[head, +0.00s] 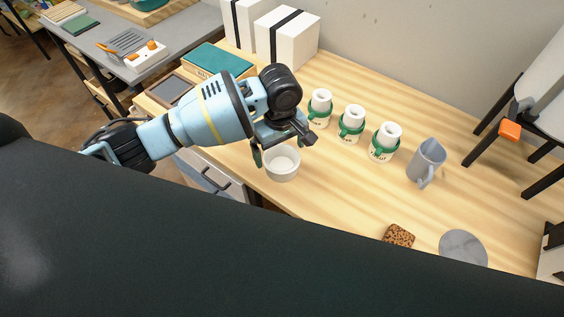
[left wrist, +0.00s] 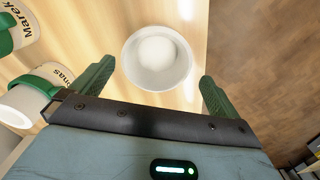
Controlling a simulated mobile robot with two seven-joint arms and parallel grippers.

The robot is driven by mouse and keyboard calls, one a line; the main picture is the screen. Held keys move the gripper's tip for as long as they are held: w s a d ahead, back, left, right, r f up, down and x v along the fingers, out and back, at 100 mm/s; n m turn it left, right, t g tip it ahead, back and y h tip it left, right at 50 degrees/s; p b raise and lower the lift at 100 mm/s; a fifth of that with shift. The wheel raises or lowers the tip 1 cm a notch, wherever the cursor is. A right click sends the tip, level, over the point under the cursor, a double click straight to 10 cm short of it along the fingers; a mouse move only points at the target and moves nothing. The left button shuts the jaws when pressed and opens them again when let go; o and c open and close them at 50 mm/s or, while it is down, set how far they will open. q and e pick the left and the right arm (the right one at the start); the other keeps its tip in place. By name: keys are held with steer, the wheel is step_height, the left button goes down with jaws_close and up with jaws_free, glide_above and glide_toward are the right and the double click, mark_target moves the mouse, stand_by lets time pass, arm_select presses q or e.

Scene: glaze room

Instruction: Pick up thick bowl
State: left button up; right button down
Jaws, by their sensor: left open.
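The thick bowl is a small white round bowl (head: 283,175) standing upright near the table's left front edge in the head view. In the left wrist view the bowl (left wrist: 157,58) is seen from above, empty, ahead of and between the fingers. My left gripper (head: 284,149) is over the bowl, partly covering its rim in the head view. In the left wrist view its green fingers (left wrist: 158,72) are spread wide, with a gap on each side of the bowl, and hold nothing. My right gripper is not in view.
Three white cups with green bands (head: 351,124) stand in a row behind the bowl, with a grey-blue pitcher (head: 427,160) to their right. A cork piece (head: 399,235) and a grey disc (head: 463,248) lie at the front. White boxes (head: 287,38) stand behind. The middle table is clear.

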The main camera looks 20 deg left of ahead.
mark_target(282, 166)
arm_select(q)
steer(key=shift+w+d+f+b, duration=0.1)
steer(key=shift+f+b, duration=0.1)
steer(key=shift+f, duration=1.35)
steer(key=shift+w+f+b, duration=0.1)
steer(key=shift+f+b, duration=0.1)
steer(key=shift+f, duration=1.3)
steer(key=c, duration=1)
